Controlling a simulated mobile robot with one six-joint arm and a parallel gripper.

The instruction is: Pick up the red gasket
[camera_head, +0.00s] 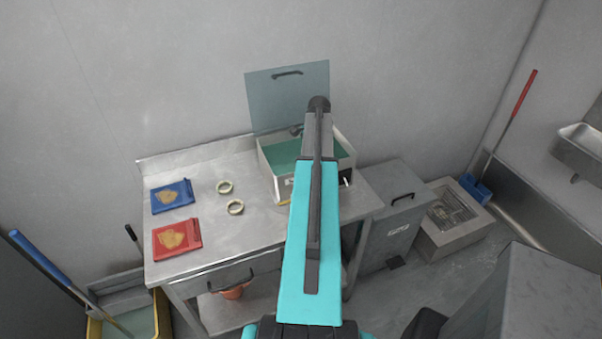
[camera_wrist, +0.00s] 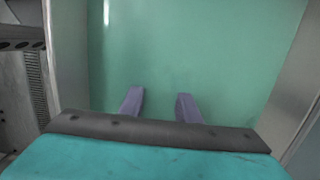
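I cannot make out a red gasket in either view. Two pale rings lie flat on the metal table in the head view: one ring (camera_head: 225,187) farther back, the other ring (camera_head: 236,207) nearer. My gripper (camera_wrist: 160,103) shows in the wrist view as two purple fingers apart with nothing between them. They are in front of a flat green surface (camera_wrist: 200,45); I cannot tell the distance. In the head view my arm reaches over the grinder box (camera_head: 266,172), whose clear lid (camera_head: 262,97) stands open. My arm hides part of the box and the fingers.
A blue packet (camera_head: 159,205) and a red packet (camera_head: 191,240) lie at the left of the metal table (camera_head: 205,258). A grey bin (camera_head: 385,240) and a low box (camera_head: 450,245) stand right of it. A blue-handled tool leans at lower left. The table's middle is partly clear.

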